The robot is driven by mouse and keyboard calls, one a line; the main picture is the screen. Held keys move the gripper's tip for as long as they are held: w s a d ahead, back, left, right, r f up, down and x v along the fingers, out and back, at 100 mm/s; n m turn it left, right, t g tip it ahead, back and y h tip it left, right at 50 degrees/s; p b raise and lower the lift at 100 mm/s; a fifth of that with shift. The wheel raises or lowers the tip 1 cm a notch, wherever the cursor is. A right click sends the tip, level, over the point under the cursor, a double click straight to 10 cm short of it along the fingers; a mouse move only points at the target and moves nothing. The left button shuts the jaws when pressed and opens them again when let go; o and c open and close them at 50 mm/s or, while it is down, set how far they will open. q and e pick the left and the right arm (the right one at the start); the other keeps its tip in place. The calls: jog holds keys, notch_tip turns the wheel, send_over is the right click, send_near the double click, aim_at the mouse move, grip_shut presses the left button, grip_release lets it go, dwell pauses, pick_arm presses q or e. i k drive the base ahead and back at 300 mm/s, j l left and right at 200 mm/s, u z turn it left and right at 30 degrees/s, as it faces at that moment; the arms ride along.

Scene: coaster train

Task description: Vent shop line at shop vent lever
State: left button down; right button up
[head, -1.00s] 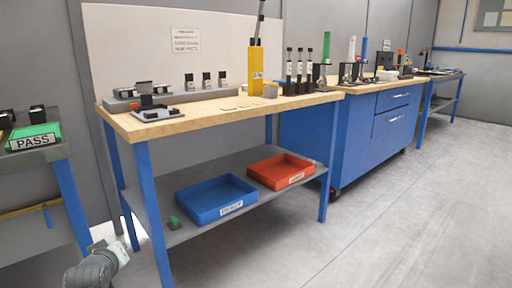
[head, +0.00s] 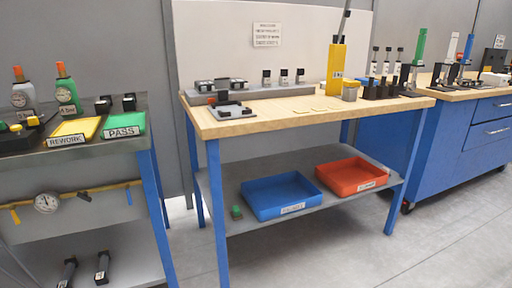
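A yellow pipe (head: 105,187) with a round dial gauge (head: 47,202) runs along the left bench, below its top. The gauge has a white face; its reading is too small to tell. A short yellow piece (head: 14,216) hangs at the pipe's left end, and a small blue piece (head: 128,196) sits near its right end. A small dark piece (head: 84,196) is just under the pipe. I cannot tell which of these, if any, is the shop vent lever. Neither of my grippers is in view.
The left bench (head: 90,145) carries a yellow REWORK tray (head: 72,131), a green PASS tray (head: 124,122) and two bottles. The wooden-topped table (head: 290,112) stands right of it, with a blue bin (head: 280,194) and a red bin (head: 352,175) below. Grey floor is free at the front right.

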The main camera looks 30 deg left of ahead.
aim_at(12, 209)
jog(key=u, duration=2.4)
